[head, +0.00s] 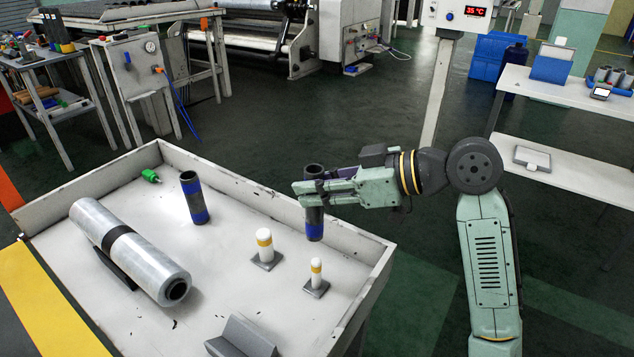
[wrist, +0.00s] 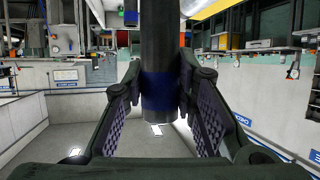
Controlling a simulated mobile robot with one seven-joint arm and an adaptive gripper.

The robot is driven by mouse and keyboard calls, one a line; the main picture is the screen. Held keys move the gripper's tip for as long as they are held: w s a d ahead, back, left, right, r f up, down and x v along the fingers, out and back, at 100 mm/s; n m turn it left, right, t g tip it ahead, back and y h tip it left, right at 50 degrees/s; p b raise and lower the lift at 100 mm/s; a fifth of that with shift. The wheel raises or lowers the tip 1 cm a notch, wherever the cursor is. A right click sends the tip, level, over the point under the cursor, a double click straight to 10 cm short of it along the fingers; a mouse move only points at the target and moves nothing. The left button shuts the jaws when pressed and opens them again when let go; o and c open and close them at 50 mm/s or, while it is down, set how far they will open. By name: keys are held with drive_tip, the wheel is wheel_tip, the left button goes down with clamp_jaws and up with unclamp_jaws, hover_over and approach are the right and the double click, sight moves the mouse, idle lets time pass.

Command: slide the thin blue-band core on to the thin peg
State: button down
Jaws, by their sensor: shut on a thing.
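A dark core with a blue band near its lower end (head: 314,222) hangs upright in my gripper (head: 318,187), which is shut on it. In the wrist view the core (wrist: 160,85) stands between the two finger pads, its lower end free in the air. The thin peg (head: 316,273), white with a yellow band on a dark square base, shows just below the core in the head view; a gap is visible between them, and exact alignment in depth is hard to tell. A thicker white peg (head: 265,246) stands left of it. A second blue-band core (head: 194,201) stands farther left.
A large wrapped film roll (head: 130,250) lies at the left of the white walled tray table (head: 210,167). A grey angled block (head: 240,340) is at the front, and a small green item (head: 150,175) at the back. The tray's right wall (head: 365,285) is close to the thin peg.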

drive_tip(key=b, duration=0.5)
hover_over(319, 237)
drive_tip(key=w, duration=0.1)
drive_tip(key=shift+w+f, duration=0.1)
drive_tip(key=shift+f, duration=2.75)
drive_tip(key=shift+f, duration=0.15)
drive_tip(key=shift+f+b, duration=2.35)
drive_tip(key=shift+f, duration=0.55)
drive_tip(key=shift+f, duration=0.15)
drive_tip(key=shift+f+b, duration=1.45)
drive_tip(key=shift+f, duration=0.2)
drive_tip(key=c, duration=1.2)
unclamp_jaws()
